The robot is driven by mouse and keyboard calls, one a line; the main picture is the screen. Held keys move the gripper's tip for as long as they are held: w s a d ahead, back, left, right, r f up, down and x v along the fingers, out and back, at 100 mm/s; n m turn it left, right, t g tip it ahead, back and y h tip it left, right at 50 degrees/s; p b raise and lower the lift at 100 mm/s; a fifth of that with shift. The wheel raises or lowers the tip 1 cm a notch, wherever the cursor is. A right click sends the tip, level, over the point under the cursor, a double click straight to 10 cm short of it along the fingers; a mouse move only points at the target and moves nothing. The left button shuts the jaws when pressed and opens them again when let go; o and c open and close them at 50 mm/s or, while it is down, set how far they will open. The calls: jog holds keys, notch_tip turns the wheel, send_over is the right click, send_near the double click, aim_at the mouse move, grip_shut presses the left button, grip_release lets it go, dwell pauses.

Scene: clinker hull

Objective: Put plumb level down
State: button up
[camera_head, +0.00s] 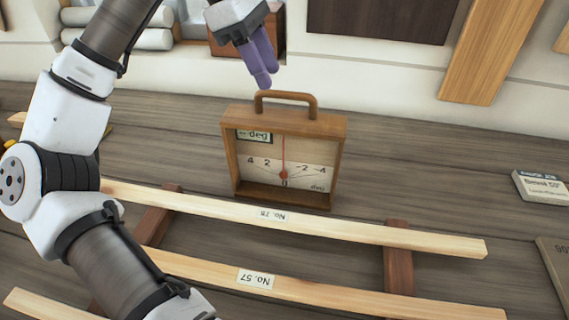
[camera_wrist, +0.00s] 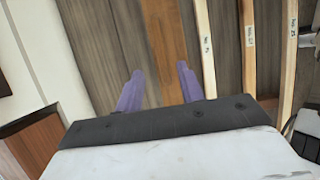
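The plumb level (camera_head: 230,160) is a wooden box frame with a curved handle on top and a dial with a red needle pointing about straight up. It stands upright on the dark plank surface, just behind the slat marked No. 78. My gripper (camera_head: 267,82), with purple fingers, is above and slightly behind the handle, apart from it in the head view. In the wrist view my gripper (camera_wrist: 160,88) has its fingers spread with nothing held between them. A brown wooden strip, seemingly the top of the plumb level (camera_wrist: 163,40), shows beyond and between the fingers.
Pale slats, No. 78 (camera_head: 350,230) and No. 57 (camera_head: 330,296), lie across brown bearers in front. A small labelled block (camera_head: 540,188) lies at right. A brown box (camera_head: 225,40) and white rolls (camera_head: 150,38) are at the back. Planks between level and block are clear.

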aim_at(282, 115)
jog(key=x, duration=0.5)
jog(key=p+x, duration=0.1)
jog(key=x, duration=0.2)
jog(key=shift+s+a+f+p, duration=0.1)
jog(key=shift+s+a+p, duration=0.05)
jog(key=shift+a+p, duration=0.2)
jog(key=shift+d+f, duration=0.2)
jog(key=shift+f, duration=0.35)
grip_shut()
jog(key=shift+r, duration=0.1)
dwell(0.5)
